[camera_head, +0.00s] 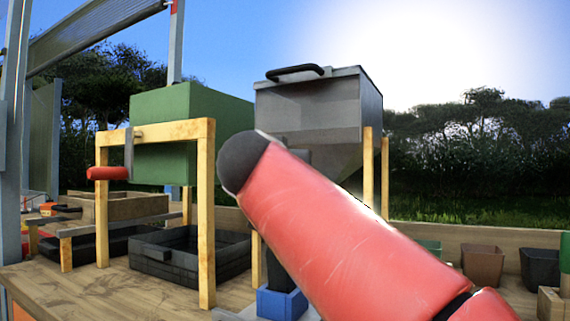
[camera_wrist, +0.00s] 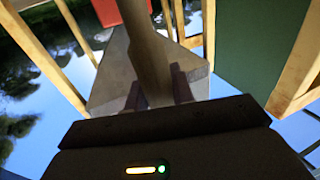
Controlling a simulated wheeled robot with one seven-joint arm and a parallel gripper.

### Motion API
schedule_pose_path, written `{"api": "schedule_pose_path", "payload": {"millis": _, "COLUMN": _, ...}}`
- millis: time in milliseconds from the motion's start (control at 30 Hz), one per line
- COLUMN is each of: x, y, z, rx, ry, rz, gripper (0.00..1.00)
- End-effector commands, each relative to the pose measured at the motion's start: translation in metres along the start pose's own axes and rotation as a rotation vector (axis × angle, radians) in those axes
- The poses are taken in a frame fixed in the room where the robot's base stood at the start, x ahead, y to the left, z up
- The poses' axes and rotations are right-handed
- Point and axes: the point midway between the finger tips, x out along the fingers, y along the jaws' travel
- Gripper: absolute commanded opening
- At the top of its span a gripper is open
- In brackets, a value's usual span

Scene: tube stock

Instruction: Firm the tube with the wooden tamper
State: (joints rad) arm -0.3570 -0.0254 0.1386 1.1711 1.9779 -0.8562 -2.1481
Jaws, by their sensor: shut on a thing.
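The tamper's lower end cannot be made out. In the head view my red arm crosses the middle and hides my gripper and the tamper. A dark tube (camera_head: 281,272) stands upright in a blue holder (camera_head: 283,304) on the bench, left of my arm and partly covered by it. Whether the tamper is in or above the tube cannot be told.
A grey hopper (camera_head: 305,112) on wooden legs stands behind my arm. Left of it is a green box (camera_head: 185,110) on a wooden frame, with a black tray (camera_head: 180,262) beneath. Several pots, including a brown one (camera_head: 483,265), stand at right. Bare bench (camera_head: 110,295) shows front left.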

Motion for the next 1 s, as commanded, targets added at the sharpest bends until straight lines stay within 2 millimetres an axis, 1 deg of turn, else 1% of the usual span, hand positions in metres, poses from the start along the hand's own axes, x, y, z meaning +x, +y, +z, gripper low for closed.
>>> {"api": "schedule_pose_path", "payload": {"millis": 367, "x": 0.0, "y": 0.0, "z": 0.001, "rx": 0.0, "ry": 0.0, "rz": 0.0, "gripper": 0.0}}
{"api": "schedule_pose_path", "payload": {"millis": 800, "x": 0.0, "y": 0.0, "z": 0.013, "rx": 0.001, "ry": 0.001, "rz": -0.001, "gripper": 0.0}}
{"api": "schedule_pose_path", "payload": {"millis": 1000, "x": 0.0, "y": 0.0, "z": 0.015, "rx": 0.001, "ry": 0.001, "rz": -0.001, "gripper": 0.0}}
